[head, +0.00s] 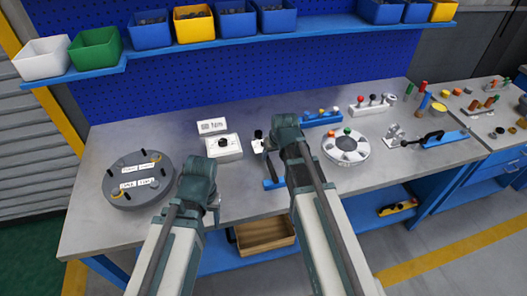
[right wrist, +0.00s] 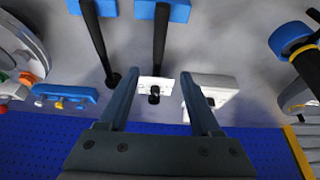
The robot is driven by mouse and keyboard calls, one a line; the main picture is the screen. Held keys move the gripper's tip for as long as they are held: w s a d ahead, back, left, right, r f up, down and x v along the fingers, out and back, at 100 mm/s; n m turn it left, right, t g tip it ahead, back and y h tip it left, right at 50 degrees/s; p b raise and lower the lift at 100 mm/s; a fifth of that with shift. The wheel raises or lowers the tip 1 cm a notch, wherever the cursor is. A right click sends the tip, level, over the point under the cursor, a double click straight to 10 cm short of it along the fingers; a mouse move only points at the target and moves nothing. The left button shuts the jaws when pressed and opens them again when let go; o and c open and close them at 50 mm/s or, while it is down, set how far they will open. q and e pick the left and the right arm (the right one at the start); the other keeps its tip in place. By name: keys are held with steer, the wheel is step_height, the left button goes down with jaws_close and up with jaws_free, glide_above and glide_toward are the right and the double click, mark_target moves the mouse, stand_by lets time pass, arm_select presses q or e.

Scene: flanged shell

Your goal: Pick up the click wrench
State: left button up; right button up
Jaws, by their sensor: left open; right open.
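Two long dark rod-shaped tools with blue blocks at their far ends show in the right wrist view, a left one (right wrist: 97,42) and a middle one (right wrist: 160,45). I cannot tell for certain which is the click wrench. My right gripper (right wrist: 158,75) is open and empty, its fingers on either side of the middle rod's lower end in that picture; contact is not visible. In the head view my right gripper (head: 287,128) hides most of this spot, with a blue block (head: 273,183) showing beside the arm. My left gripper (head: 199,168) is over the bench's front, fingers mostly hidden.
A white box with a black knob (head: 223,148) and an Nm sign (head: 212,126) stand between the arms. A round grey fixture (head: 137,183) is at left, a round white tray (head: 345,148) at right. A black-handled tool (head: 428,138) lies further right. Bins line the shelf (head: 240,40) above.

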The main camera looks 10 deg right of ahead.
mark_target(270, 164)
steer(key=b+x, duration=0.6)
steer(key=x, duration=0.1)
steer(key=shift+w+f, duration=0.1)
steer(key=shift+f, duration=0.1)
steer(key=b+x, duration=0.4)
steer(key=x, duration=0.1)
steer(key=shift+d+f+b, duration=0.15)
steer(key=shift+b, duration=0.25)
jaws_close()
